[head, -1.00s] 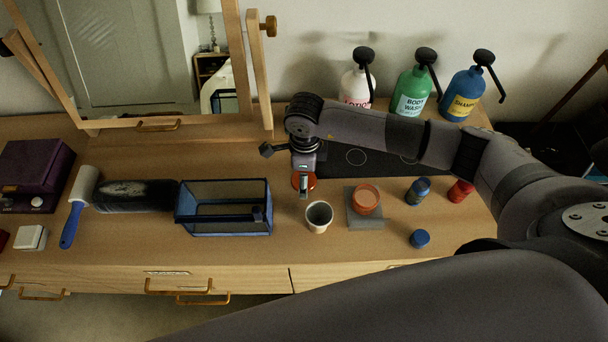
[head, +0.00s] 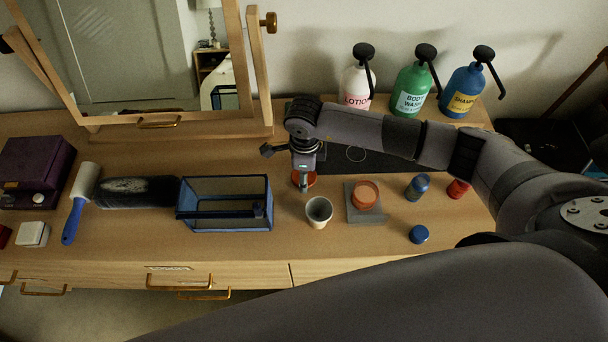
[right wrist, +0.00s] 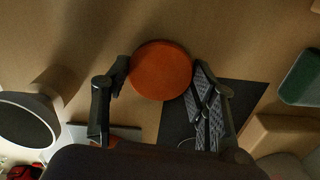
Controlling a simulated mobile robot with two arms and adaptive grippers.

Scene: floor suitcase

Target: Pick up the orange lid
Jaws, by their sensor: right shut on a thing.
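The orange lid (right wrist: 160,70) is a round disc between the two fingers of my right gripper (right wrist: 160,85) in the right wrist view. The fingers touch its left and right edges and are shut on it. In the head view the orange lid (head: 311,180) shows partly behind my right gripper (head: 304,184), low over the wooden top. I cannot tell whether it is clear of the surface. My left gripper is not in view.
A cup (head: 319,211) stands just in front of the gripper. An orange jar (head: 365,195) sits on a grey square (head: 379,215) to its right. A blue-framed glass box (head: 226,222) is to the left. Pump bottles (head: 412,92) and a mirror frame (head: 180,132) stand behind.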

